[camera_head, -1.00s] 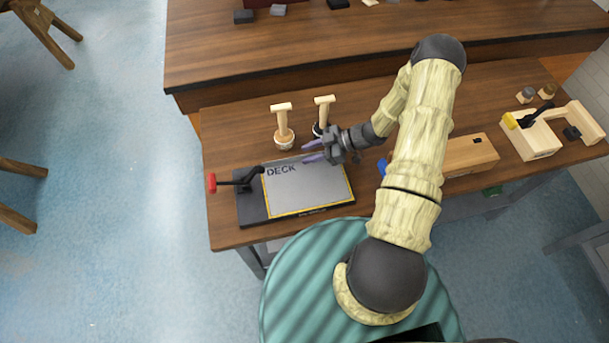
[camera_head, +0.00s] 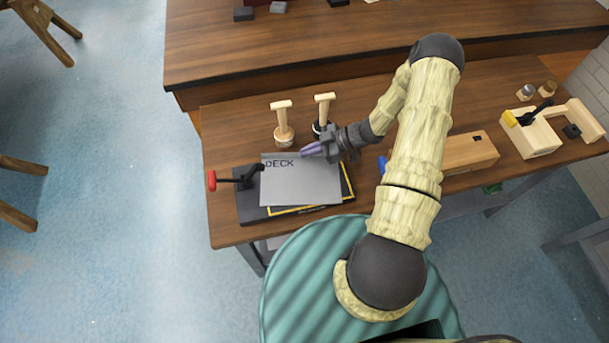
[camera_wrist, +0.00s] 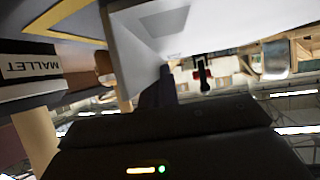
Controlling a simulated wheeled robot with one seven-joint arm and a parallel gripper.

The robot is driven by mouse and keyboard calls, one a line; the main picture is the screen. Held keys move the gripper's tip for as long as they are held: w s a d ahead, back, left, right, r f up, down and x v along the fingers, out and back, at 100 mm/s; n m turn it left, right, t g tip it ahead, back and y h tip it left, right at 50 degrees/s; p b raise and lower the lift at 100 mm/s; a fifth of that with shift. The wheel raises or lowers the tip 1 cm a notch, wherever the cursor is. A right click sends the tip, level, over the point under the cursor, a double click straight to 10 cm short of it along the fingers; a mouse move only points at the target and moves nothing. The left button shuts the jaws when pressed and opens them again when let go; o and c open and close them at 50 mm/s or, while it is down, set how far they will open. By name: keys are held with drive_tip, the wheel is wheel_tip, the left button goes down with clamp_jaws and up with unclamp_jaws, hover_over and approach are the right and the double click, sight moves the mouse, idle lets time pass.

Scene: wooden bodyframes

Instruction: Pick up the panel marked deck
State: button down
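The grey panel marked DECK (camera_head: 302,184) is raised off its black base (camera_head: 250,208) in the head view, shifted so that the yellow outline shows along its right and lower edges. My gripper (camera_head: 314,150) is at the panel's upper right edge, its purple fingers closed together on that edge. In the wrist view the pale panel (camera_wrist: 235,22) fills the upper part, with a dark finger against it. The inner finger contact is partly hidden.
A red-handled black clamp (camera_head: 232,181) is at the base's left. Two wooden mallets (camera_head: 283,120) stand behind the panel. A wooden block (camera_head: 468,153) and a yellow-tipped clamp fixture (camera_head: 530,135) are to the right. The rear bench (camera_head: 230,60) has free room.

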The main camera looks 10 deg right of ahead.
drive_tip(key=shift+r, duration=0.1)
drive_tip(key=shift+r+b, duration=0.45)
drive_tip(key=shift+r, duration=0.4)
drive_tip(key=shift+s+r+b, duration=0.5)
drive_tip(key=shift+r, duration=0.2)
drive_tip(key=s+b, duration=0.4)
drive_tip(key=s, duration=1.3)
drive_tip(key=shift+r, duration=0.15)
drive_tip(key=shift+w, duration=0.15)
